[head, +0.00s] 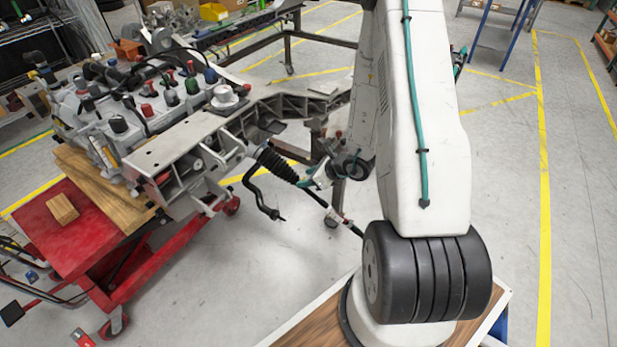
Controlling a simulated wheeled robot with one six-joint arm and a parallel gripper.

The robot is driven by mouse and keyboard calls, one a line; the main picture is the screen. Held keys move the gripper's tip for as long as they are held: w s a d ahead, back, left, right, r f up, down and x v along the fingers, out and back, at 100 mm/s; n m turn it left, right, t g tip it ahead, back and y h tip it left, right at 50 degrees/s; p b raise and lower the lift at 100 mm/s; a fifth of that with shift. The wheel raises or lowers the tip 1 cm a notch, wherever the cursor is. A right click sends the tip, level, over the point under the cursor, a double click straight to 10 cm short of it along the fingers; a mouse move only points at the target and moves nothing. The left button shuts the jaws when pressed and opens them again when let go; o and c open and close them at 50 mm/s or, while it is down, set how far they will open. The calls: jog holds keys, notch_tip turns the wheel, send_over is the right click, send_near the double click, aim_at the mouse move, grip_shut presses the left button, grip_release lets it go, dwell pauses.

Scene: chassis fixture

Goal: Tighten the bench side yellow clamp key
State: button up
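The chassis fixture is a grey metal frame (185,146) with a black ribbed boot (277,165) and a dark rod running down to the right. I cannot make out a yellow clamp key on it; it may be hidden or too small. My white arm stands at the right and hides part of the frame's right end. Its wrist, with a dark round joint, comes down beside that end. What looks like my gripper (316,178), white and teal, is close to the rod just past the boot. Its fingers are too small to tell open from shut, or touching from apart.
A red lift cart (75,232) with wooden blocks carries the engine (110,105) at the left. A dark bent bar (262,200) hangs below the boot. A metal bench with a yellow bin (213,12) stands behind.

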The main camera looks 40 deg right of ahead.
jog(key=v, duration=0.7)
jog(key=shift+s+d+r, duration=0.2)
jog(key=shift+s+r, duration=0.05)
jog(key=shift+s, duration=0.05)
jog(key=s+a+r+n+g+y, duration=0.3)
jog(key=a+r+n, duration=0.4)
jog(key=n, duration=0.1)
jog(key=s+a+r+n+g+y, duration=0.3)
jog(key=s+a+r+n+g, duration=0.1)
jog(key=a+r+n, duration=0.35)
jog(key=s+a+r+n+h, duration=0.2)
jog(key=s+r+n+h, duration=0.2)
jog(key=s+r+n, duration=0.2)
jog(key=s+a+r+n+h, duration=0.3)
jog(key=s+r+n+h, duration=0.2)
jog(key=s+r+n, duration=0.2)
jog(key=shift+s+r+n+g+h, duration=0.3)
jog(key=shift+r+n, duration=1.05)
jog(key=shift+r, duration=0.95)
